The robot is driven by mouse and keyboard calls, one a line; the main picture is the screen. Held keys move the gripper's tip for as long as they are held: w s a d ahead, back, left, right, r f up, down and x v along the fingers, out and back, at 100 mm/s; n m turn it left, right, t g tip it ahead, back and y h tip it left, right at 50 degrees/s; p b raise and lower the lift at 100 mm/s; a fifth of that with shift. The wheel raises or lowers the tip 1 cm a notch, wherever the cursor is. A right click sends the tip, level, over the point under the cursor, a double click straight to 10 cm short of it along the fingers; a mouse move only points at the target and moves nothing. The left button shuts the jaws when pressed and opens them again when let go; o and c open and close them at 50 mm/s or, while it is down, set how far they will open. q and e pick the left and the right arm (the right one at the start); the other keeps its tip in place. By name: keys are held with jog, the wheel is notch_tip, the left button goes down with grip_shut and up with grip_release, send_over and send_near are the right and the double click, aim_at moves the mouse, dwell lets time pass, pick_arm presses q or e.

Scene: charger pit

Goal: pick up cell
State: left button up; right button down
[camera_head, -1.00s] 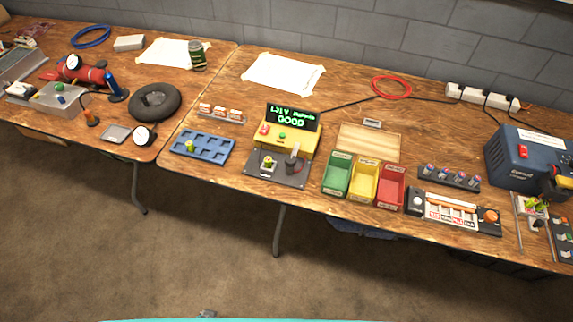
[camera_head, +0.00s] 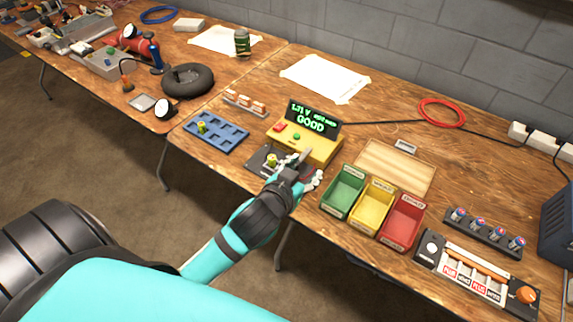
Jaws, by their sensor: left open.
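A small yellow-green cell (camera_head: 271,159) stands upright on the dark plate at the front of the yellow tester (camera_head: 318,148), whose display reads "GOOD". A similar yellow-green cell (camera_head: 201,127) stands in the blue tray (camera_head: 222,139) to the left. My left gripper (camera_head: 308,172) is open over the right part of the tester's plate, to the right of the cell on it and apart from that cell. My left gripper and wrist hide part of the plate, and the tester's lever is hard to tell from the fingers. My right gripper is not in view.
Green (camera_head: 343,191), yellow (camera_head: 372,205) and red (camera_head: 403,221) bins stand just right of my gripper. Behind them lies a wooden board (camera_head: 396,165). A strip of several cells (camera_head: 487,233) stands further right. A red cable coil (camera_head: 441,113) lies at the back.

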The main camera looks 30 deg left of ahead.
pick_arm(q)
jog(key=w+d+r+t+h, duration=0.2)
jog(key=w+r+t, duration=0.25)
jog(key=r, duration=0.25)
jog(key=d+r+m+g+h, duration=0.3)
jog(key=d+r+m+h, duration=1)
jog(key=d+r+h, duration=0.15)
jog(key=g+y, duration=1.5)
jog(key=y, duration=0.1)
send_over(272, 157)
notch_tip(272, 157, down, 13)
notch_tip(272, 157, down, 10)
jog(key=shift+s+f+p, duration=0.15)
jog(key=shift+f+p, duration=0.05)
jog(key=shift+p, duration=0.35)
jog(key=shift+m, duration=0.3)
jog(key=shift+f+p, duration=0.5)
jog(key=shift+f, duration=2.65)
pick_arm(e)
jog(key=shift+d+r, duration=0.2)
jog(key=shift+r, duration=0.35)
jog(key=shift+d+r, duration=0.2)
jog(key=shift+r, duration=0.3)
